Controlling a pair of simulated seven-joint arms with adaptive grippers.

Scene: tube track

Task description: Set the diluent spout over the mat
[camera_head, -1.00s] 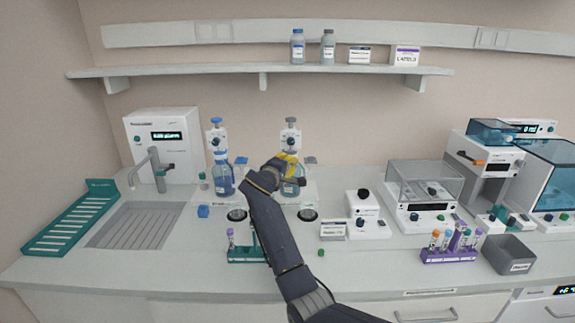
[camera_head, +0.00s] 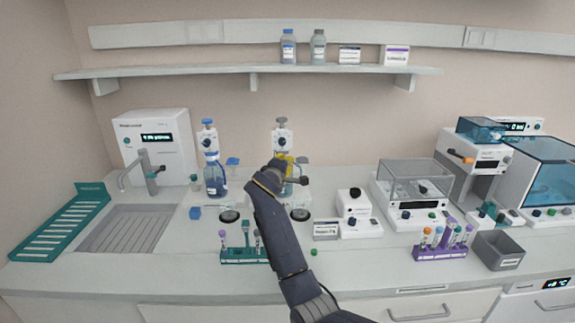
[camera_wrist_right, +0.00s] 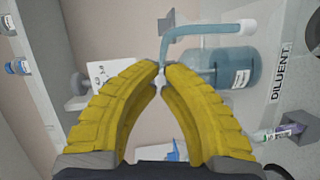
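The diluent bottle (camera_head: 289,188) stands under the right-hand white dispenser head (camera_head: 282,139), partly hidden by my right gripper (camera_head: 282,163). In the right wrist view, the bottle (camera_wrist_right: 235,67) appears sideways beside the DILUENT label (camera_wrist_right: 281,75). The bluish bent spout (camera_wrist_right: 205,29) ends in a white tip. My right gripper (camera_wrist_right: 161,68) has its yellow fingertips nearly together around the spout's near part. The contact itself is partly hidden. A round dark-rimmed mat (camera_head: 299,214) lies in front of the bottle. My left gripper is not in view.
A second dispenser with a blue bottle (camera_head: 215,180) stands to the left, with another round mat (camera_head: 229,215) before it. A teal tube rack (camera_head: 243,256) stands in front. A small white device (camera_head: 358,215) stands to the right.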

